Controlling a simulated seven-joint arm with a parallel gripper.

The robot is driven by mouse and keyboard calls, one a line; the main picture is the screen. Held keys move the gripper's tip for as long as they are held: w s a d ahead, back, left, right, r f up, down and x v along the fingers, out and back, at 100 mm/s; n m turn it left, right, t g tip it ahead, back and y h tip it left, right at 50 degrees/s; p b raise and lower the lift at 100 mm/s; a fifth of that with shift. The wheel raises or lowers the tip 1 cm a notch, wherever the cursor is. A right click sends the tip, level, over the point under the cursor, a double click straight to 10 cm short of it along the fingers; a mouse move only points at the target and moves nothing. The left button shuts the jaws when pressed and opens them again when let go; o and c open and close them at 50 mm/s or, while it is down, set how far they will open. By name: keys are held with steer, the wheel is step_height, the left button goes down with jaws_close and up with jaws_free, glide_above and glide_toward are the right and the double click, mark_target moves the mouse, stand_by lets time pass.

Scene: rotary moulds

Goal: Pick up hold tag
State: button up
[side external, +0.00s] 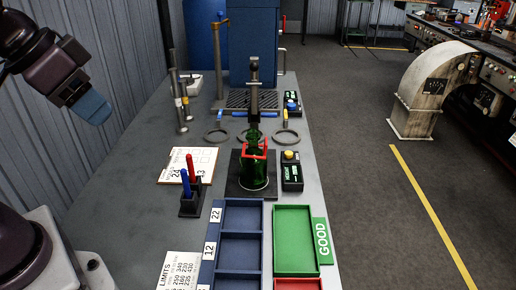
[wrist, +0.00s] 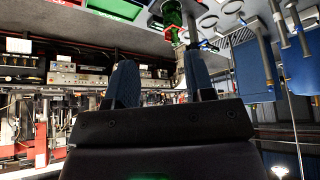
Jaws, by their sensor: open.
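No piece that I can clearly tell as the hold tag stands out in either view. A red frame-like piece (side external: 253,153) sits around the upper part of a green bottle (side external: 254,177), and I cannot tell whether it is the tag. The bottle stands upright on a dark stand in the middle of the bench; it also shows at the top of the wrist view (wrist: 172,14). My gripper (side external: 92,107) is high at the upper left, well apart from the bench items. In the wrist view its two blue fingers (wrist: 161,82) are spread with nothing between them.
A blue divided tray (side external: 240,248) and a green GOOD tray (side external: 295,240) lie at the bench's near end. A pen holder (side external: 192,204), a clipboard (side external: 187,166) and a yellow-button box (side external: 291,172) flank the bottle. Several rings (side external: 216,136) lie behind. The bench's left side is mostly clear.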

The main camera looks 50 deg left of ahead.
steer(key=o, duration=0.3)
steer(key=shift+o, duration=0.2)
steer(key=m+g, duration=0.6)
steer(key=m, duration=0.1)
glide_toward(266, 141)
steer(key=shift+s+d, duration=0.2)
steer(key=shift+d, duration=0.05)
steer(key=shift+a+f+m, duration=0.15)
steer(key=shift+f+m, duration=0.35)
steer(key=shift+f, duration=2.05)
steer(key=shift+a+f+m, duration=0.15)
steer(key=shift+f+m, duration=0.35)
steer(key=shift+f, duration=2.05)
